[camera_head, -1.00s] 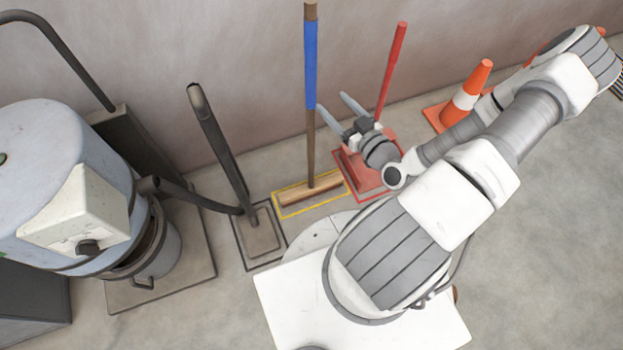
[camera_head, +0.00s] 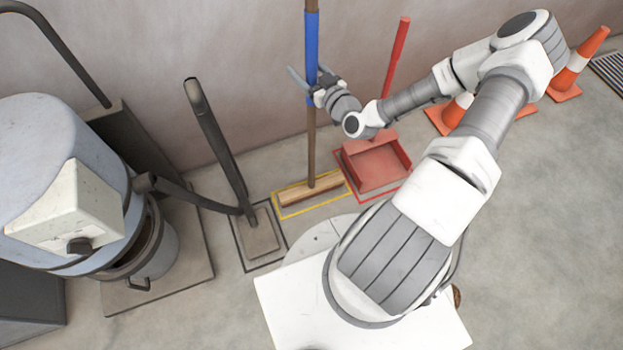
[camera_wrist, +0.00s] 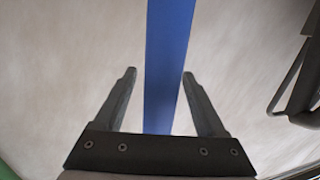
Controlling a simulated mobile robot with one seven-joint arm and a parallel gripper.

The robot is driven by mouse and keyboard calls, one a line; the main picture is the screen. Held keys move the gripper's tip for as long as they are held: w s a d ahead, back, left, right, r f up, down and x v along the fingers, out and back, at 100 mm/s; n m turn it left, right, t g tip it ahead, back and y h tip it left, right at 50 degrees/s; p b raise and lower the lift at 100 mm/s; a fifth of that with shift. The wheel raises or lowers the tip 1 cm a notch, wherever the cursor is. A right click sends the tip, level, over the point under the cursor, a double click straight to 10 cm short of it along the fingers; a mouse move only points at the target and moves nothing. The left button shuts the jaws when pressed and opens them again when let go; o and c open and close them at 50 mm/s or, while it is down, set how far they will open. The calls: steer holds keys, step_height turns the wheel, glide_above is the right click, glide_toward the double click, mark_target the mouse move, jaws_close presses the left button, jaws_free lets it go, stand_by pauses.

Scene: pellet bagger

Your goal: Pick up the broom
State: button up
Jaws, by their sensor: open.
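The broom stands upright near the wall, with a blue sleeve (camera_head: 312,50) on its brown handle and a wooden head (camera_head: 311,191) on the floor inside a yellow outline. My gripper (camera_head: 303,76) is at the lower part of the blue sleeve, its fingers pointing left. In the wrist view, the blue handle (camera_wrist: 168,65) runs between the two open fingers (camera_wrist: 158,80), closer to the right finger than the left. A gap shows on the left side. Whether the right finger touches the handle I cannot tell.
A red dustpan (camera_head: 378,165) with a red handle stands right of the broom, below my forearm. Orange cones (camera_head: 575,66) stand farther right. At left are a dark upright tool (camera_head: 215,135) and a blue-grey drum machine (camera_head: 60,180) with a hose.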

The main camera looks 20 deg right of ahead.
steer(key=shift+w, duration=0.1)
steer(key=shift+c, duration=0.3)
jaws_close()
steer(key=shift+r, duration=0.1)
